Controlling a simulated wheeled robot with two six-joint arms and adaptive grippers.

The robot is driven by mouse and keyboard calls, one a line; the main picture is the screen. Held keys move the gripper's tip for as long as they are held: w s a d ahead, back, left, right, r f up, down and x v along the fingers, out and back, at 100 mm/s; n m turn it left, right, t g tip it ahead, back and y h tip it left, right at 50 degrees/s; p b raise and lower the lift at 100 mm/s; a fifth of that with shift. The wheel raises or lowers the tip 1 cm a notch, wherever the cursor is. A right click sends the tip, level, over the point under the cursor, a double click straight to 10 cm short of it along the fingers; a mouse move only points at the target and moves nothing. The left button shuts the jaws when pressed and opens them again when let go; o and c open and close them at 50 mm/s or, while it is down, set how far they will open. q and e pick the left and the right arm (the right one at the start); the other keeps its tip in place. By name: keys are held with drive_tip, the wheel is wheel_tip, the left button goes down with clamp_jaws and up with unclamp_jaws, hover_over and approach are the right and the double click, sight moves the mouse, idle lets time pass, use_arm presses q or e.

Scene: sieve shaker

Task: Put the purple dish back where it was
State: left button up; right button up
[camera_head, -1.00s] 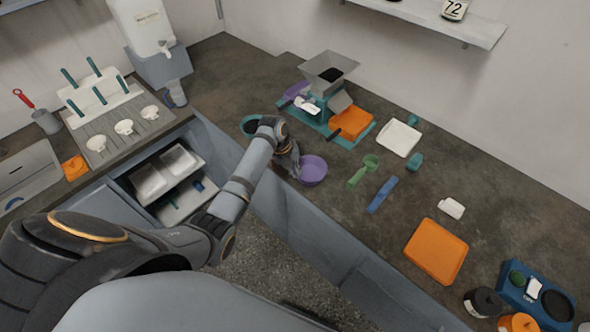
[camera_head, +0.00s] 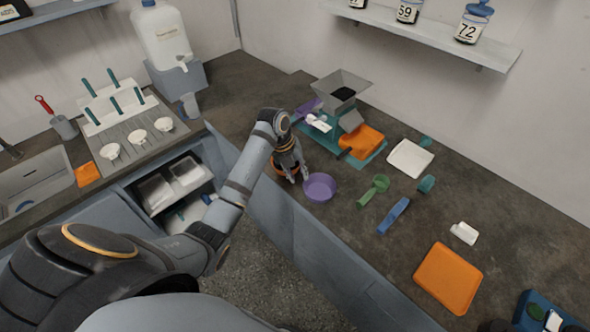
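The purple dish (camera_head: 320,187) is a round, shallow bowl standing upright on the dark counter, near its front edge. My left gripper (camera_head: 298,180) points down just left of the dish. Its fingertips look a little apart, with nothing seen between them. The dish appears to be beside the fingers rather than held, though whether they touch its rim is hard to tell.
An orange round thing (camera_head: 278,168) is partly hidden behind my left gripper. A hopper device (camera_head: 342,85) stands behind on a teal base. A green scoop (camera_head: 374,189), a blue tool (camera_head: 394,216) and an orange tray (camera_head: 448,278) lie to the right.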

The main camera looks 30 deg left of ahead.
use_arm(q)
drive_tip(key=v, duration=0.3)
drive_tip(key=shift+a+r, duration=0.1)
drive_tip(key=shift+r, duration=0.3)
